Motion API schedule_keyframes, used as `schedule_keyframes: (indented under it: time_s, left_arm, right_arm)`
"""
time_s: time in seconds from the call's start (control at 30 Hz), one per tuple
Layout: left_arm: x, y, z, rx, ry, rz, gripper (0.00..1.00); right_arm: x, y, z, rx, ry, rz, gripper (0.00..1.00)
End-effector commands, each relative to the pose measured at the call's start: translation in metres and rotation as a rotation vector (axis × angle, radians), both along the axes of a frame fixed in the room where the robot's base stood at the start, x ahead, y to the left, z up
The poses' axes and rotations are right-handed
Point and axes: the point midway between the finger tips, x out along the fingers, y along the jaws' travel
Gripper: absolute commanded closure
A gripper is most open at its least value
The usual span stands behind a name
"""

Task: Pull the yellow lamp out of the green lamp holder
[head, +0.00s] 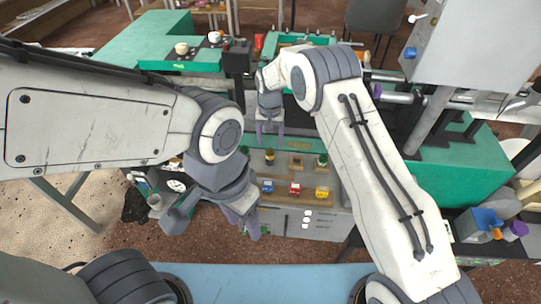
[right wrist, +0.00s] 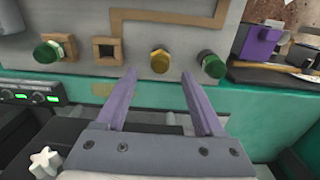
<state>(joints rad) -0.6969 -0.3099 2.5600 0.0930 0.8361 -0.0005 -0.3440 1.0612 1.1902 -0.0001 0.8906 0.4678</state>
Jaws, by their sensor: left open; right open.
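A yellow lamp (right wrist: 160,61) stands on the grey panel in the right wrist view, between an empty wooden square (right wrist: 107,48) and a dark-based green lamp (right wrist: 211,64). In the head view the yellow lamp (head: 270,155) sits in the panel's back row. I cannot make out its green holder. My right gripper (right wrist: 158,75) is open and empty, its purple fingertips just short of the lamp and to either side of its line. In the head view the right gripper (head: 270,137) is above that row. My left gripper (head: 241,219) is open and empty in front of the panel.
Another green lamp (right wrist: 47,52) sits in a wooden square. Blue (head: 267,187), red (head: 295,189) and yellow (head: 322,192) blocks line the panel's front row. A purple box (right wrist: 260,40) and tools lie beside the panel. My arms cover much of the bench.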

Motion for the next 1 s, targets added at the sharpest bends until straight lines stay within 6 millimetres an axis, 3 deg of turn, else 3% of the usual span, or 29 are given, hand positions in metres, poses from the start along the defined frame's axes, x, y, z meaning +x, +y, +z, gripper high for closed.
schedule_keyframes:
  time_s: [0.27, 1.0]
  left_arm:
    - [0.000, 0.000, -0.001, 0.000, 0.000, 0.000, 0.50]
    - [0.000, 0.000, -0.023, 0.000, 0.000, 0.000, 0.50]
  right_arm:
    - [0.000, 0.000, -0.001, 0.000, 0.000, 0.000, 0.30]
    - [0.000, 0.000, -0.037, 0.000, 0.000, 0.000, 0.30]
